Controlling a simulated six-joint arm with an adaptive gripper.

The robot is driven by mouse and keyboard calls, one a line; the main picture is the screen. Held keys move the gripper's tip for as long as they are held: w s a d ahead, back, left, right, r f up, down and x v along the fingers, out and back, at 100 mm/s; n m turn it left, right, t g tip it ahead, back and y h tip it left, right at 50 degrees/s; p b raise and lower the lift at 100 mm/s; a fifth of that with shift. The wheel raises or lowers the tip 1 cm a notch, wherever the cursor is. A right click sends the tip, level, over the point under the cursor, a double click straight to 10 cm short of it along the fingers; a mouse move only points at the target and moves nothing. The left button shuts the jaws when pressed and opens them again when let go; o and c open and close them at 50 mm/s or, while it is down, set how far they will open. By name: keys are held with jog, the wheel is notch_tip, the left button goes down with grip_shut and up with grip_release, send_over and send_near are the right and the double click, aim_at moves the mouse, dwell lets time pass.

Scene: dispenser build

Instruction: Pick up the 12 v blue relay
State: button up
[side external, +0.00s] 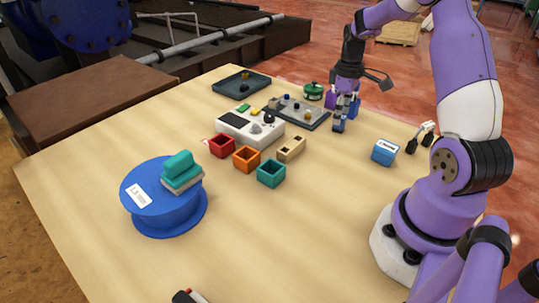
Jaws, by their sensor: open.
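My gripper (343,112) is open and points down near the back right of the table, beside the grey board.
A grey board with small parts (297,111), a green round part (313,91) and a white device (249,128) are left of my gripper. Red (222,146), orange (246,159) and teal (271,173) bins stand mid-table. A blue spool (160,205) is front left.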

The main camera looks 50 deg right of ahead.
notch_tip(320, 180, down, 2)
jog(key=shift+f, duration=0.15)
jog(key=shift+c, duration=0.4)
grip_shut()
